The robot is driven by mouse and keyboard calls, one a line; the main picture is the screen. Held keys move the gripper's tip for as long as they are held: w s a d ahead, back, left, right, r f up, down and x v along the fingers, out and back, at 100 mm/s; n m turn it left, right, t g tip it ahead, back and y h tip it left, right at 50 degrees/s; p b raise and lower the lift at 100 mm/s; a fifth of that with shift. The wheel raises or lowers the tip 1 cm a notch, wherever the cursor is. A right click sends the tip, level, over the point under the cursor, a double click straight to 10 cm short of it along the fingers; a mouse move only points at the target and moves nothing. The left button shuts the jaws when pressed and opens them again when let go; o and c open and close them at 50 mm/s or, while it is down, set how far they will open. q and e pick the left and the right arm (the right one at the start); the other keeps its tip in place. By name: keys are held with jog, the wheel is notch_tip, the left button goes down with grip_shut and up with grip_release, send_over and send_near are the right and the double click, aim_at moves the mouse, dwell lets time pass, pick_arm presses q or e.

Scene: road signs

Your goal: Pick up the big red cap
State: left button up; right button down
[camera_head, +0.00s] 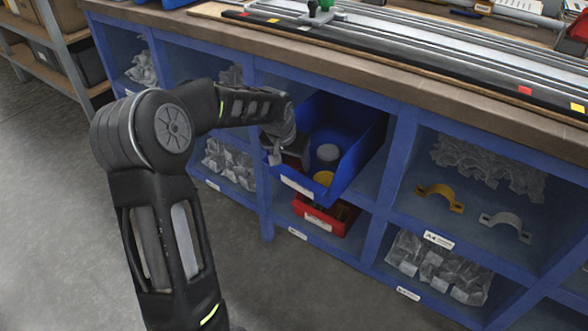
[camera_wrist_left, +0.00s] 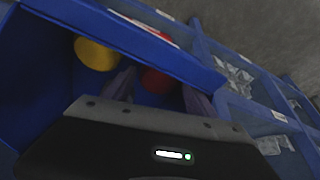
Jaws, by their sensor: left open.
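My left gripper (camera_head: 286,150) reaches into the blue bin (camera_head: 356,161), which sits tilted out of a shelf compartment. In the left wrist view the two fingers (camera_wrist_left: 158,90) are open and apart. The red cap (camera_wrist_left: 155,80) shows between them, partly hidden by the gripper. In the head view only a dark red part of the cap (camera_head: 292,161) shows beside the fingers. A yellow cap (camera_head: 323,177) and a grey-white cap (camera_head: 327,153) also lie in the bin. The yellow cap shows in the left wrist view (camera_wrist_left: 95,53). My right gripper is in neither view.
A red bin (camera_head: 325,219) sits in the compartment below the blue bin. The blue shelf (camera_head: 400,165) has compartments with bagged parts, a yellow bracket (camera_head: 439,197) and a grey bracket (camera_head: 505,226). A wooden worktop (camera_head: 420,90) runs above. The floor in front is clear.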

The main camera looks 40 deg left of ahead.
aim_at(292, 166)
pick_arm(q)
jog(key=shift+x, duration=1.1)
jog(key=shift+s, duration=0.1)
jog(key=c, duration=1)
notch_tip(292, 166, up, 10)
jog(key=p, duration=0.3)
